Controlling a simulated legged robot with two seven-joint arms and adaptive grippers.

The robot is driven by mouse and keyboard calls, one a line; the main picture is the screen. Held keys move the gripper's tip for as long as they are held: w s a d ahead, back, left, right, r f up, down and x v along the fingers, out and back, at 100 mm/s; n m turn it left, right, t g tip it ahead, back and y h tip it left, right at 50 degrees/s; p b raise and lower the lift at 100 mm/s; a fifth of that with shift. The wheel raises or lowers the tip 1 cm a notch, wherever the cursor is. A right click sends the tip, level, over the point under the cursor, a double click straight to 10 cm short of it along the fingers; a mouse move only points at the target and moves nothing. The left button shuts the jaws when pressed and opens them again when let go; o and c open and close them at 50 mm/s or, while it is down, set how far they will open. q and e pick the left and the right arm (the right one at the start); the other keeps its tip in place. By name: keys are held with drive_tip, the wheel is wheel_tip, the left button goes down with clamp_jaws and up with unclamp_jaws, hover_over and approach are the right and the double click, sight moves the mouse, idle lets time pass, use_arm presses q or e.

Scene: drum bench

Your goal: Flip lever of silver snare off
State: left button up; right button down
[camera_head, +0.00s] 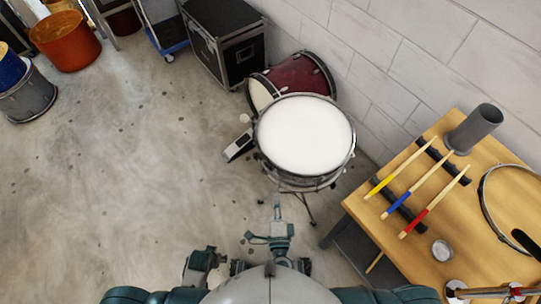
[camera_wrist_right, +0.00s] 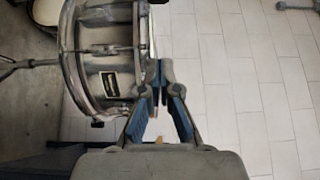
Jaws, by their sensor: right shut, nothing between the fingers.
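The silver snare (camera_head: 304,134) stands on a stand in the middle of the head view, white head up. In the right wrist view its metal shell (camera_wrist_right: 106,62), with a dark badge, fills the upper left. My right gripper (camera_head: 277,203) is just in front of the near side of the snare. In the wrist view the right gripper (camera_wrist_right: 158,72) has its fingertips together and empty, beside the snare's edge. I cannot make out the lever clearly in either view. Dark parts of my left arm (camera_head: 203,263) show low in the head view; its finger state is unclear.
A dark red drum (camera_head: 305,76) stands close behind the snare, and a black case (camera_head: 226,45) is behind that. A wooden table (camera_head: 408,240) with sticks, a grey cup (camera_head: 473,129) and a hoop stands at right.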

sight(261, 164)
use_arm(q)
drive_tip(key=b+v, duration=0.1)
drive_tip(key=v, duration=0.2)
drive_tip(key=shift+w+d, duration=0.1)
drive_tip(key=shift+w, duration=0.1)
use_arm(e)
drive_tip(key=w+a, duration=0.3)
drive_tip(key=w, duration=0.9)
drive_tip(key=shift+w+a, duration=0.15)
drive_tip(key=shift+w, duration=0.15)
drive_tip(key=shift+a+f, duration=0.1)
drive_tip(key=shift+a, duration=0.05)
